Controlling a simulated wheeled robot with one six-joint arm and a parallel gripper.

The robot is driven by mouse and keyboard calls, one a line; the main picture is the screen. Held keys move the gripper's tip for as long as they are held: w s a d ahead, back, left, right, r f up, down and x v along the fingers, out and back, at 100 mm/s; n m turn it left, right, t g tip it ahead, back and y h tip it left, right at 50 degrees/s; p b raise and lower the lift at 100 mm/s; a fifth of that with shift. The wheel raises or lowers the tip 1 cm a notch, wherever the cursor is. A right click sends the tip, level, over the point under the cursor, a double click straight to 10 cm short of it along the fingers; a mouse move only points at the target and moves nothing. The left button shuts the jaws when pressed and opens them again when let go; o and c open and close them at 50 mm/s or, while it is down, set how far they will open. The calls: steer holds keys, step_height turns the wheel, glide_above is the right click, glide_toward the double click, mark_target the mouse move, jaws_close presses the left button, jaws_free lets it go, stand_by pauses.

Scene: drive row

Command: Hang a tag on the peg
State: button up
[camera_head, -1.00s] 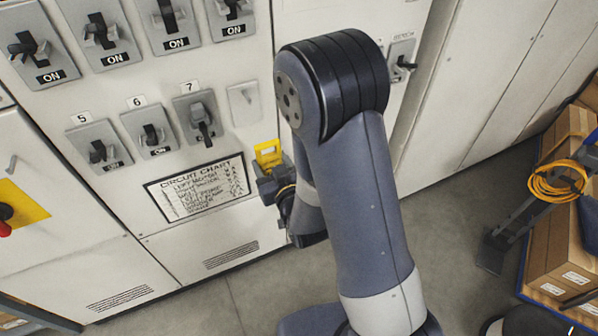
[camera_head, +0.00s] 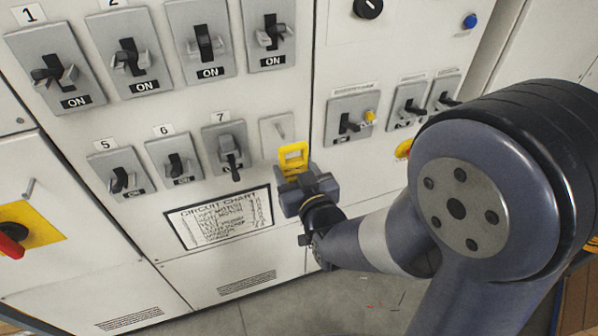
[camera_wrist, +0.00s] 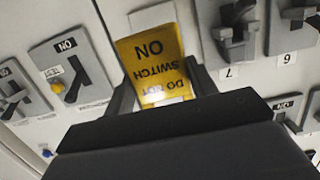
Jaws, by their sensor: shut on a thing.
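My gripper (camera_head: 300,180) is shut on a yellow tag (camera_head: 293,157) with an open slot near its top. In the wrist view, the tag (camera_wrist: 155,62) reads "DO NOT SWITCH ON" upside down between my fingers (camera_wrist: 160,88). A small peg (camera_head: 281,129) stands out from a pale grey plate (camera_head: 267,140) right of switch 7. The tag is just below and slightly right of the peg in the head view and overlaps the plate's lower part. In the wrist view a pale plate edge (camera_wrist: 152,15) shows behind the tag; the peg is hidden there.
Switch 7 (camera_head: 228,155) is left of the plate, with other switches around. A switch with a yellow knob (camera_head: 349,120) is to the right. Another peg (camera_head: 30,187) is on the far-left panel above a red handle (camera_head: 12,248). A circuit chart (camera_head: 220,218) is below.

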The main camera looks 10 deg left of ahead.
steer(key=shift+f+x, duration=0.2)
steer(key=shift+x, duration=3.95)
steer(key=o, duration=1.1)
steer(key=shift+c, duration=0.2)
steer(key=b+v, duration=0.2)
steer(key=v, duration=0.9)
steer(key=shift+b, duration=0.4)
steer(key=shift+w+a, duration=0.1)
steer(key=shift+w, duration=0.05)
